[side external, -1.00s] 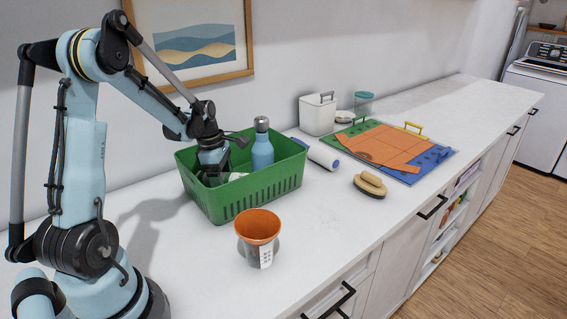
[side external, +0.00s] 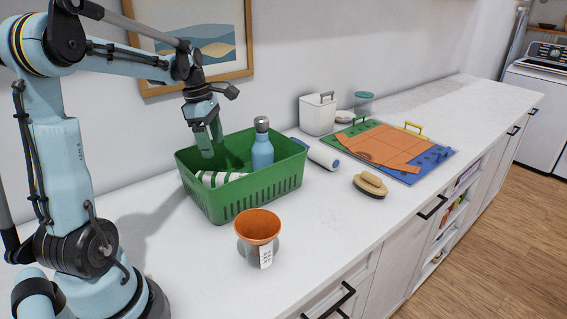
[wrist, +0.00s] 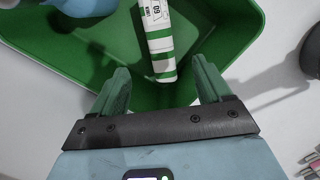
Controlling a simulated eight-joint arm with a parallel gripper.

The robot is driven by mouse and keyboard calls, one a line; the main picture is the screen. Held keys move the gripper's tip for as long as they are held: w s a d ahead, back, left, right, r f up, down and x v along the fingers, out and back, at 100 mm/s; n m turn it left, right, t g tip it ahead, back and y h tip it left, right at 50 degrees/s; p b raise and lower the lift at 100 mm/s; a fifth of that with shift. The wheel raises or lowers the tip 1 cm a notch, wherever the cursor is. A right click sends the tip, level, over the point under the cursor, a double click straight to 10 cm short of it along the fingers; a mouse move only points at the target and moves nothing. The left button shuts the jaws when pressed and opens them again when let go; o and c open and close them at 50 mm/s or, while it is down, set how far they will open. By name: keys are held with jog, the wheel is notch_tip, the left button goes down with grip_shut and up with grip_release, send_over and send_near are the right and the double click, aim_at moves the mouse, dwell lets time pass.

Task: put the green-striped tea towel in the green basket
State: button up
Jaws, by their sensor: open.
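The green-striped tea towel (side external: 218,178) is a white roll with green bands. It lies inside the green basket (side external: 256,197), low behind the front wall. In the wrist view the towel (wrist: 158,40) lies on the basket floor, with dark print on its white part; the basket (wrist: 225,30) surrounds it. My gripper (side external: 206,150) is above the left part of the basket, pointing down. Its fingers are apart and empty. In the wrist view the towel shows between and beyond the fingers (wrist: 160,75), apart from them.
A blue bottle (side external: 262,150) stands upright in the basket, right of my gripper. An orange-topped cup (side external: 258,228) stands in front. A wooden brush (side external: 370,185), a white roll (side external: 322,156), a white canister (side external: 317,115) and a coloured board (side external: 410,160) are to the right.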

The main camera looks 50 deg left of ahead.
jog(key=s+d+m+t, duration=0.1)
jog(key=d+m+t, duration=0.1)
jog(key=d+m, duration=0.5)
jog(key=d+m+t+y, duration=0.1)
jog(key=d+m, duration=0.7)
jog(key=m, duration=0.2)
jog(key=s+d+m+t, duration=0.1)
jog(key=d+m+t, duration=0.1)
jog(key=d+m, duration=0.6)
jog(key=shift+s+d+f+m+t, duration=0.1)
jog(key=shift+s+m+t, duration=0.25)
jog(key=shift+m, duration=0.15)
jog(key=shift+d+m, duration=0.3)
jog(key=shift+m, duration=0.2)
